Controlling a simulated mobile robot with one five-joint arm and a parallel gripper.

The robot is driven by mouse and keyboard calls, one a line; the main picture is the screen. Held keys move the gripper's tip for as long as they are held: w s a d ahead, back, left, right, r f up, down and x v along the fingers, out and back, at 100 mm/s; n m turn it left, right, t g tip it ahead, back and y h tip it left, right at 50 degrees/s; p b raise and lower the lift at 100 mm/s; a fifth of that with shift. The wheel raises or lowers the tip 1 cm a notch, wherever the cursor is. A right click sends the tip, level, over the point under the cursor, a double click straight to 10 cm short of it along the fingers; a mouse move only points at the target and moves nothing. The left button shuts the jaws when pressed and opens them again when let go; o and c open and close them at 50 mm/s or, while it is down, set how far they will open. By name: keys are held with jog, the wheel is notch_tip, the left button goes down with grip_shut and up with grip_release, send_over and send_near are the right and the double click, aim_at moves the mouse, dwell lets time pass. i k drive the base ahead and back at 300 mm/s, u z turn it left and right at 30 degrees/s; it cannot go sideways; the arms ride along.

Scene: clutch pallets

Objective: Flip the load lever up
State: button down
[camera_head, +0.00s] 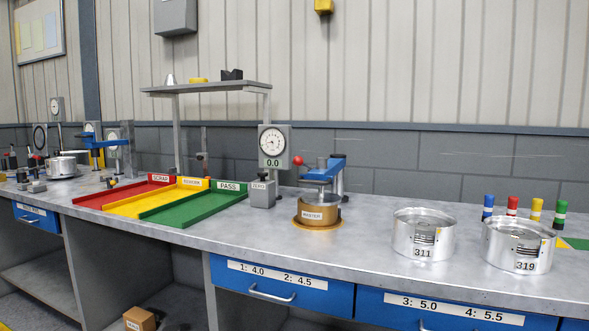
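A lever with a red ball knob (298,160) reaches left from a blue press arm (332,166) at the middle of the bench. I take it as the load lever; it looks near level, with the knob just right of the dial gauge (272,142). The blue arm is carried on a grey post behind. Under it stands a brass-coloured piece marked MASTER (317,213) with a silver part on top. The readout under the dial shows 0.0. A small grey box marked ZERO (262,192) stands to the left. My gripper is not in view.
Silver cylinders marked 311 (422,240) and 319 (517,250) stand to the right, with coloured pegs behind. Red, yellow and green trays (190,215) lie left. An overhead shelf (207,88) stands behind them. The bench front between MASTER and 311 is clear.

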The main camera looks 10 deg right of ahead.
aim_at(297, 161)
jog(key=u, duration=2.25)
jog(key=k, duration=1.3)
jog(key=z, duration=0.85)
jog(key=i, duration=1)
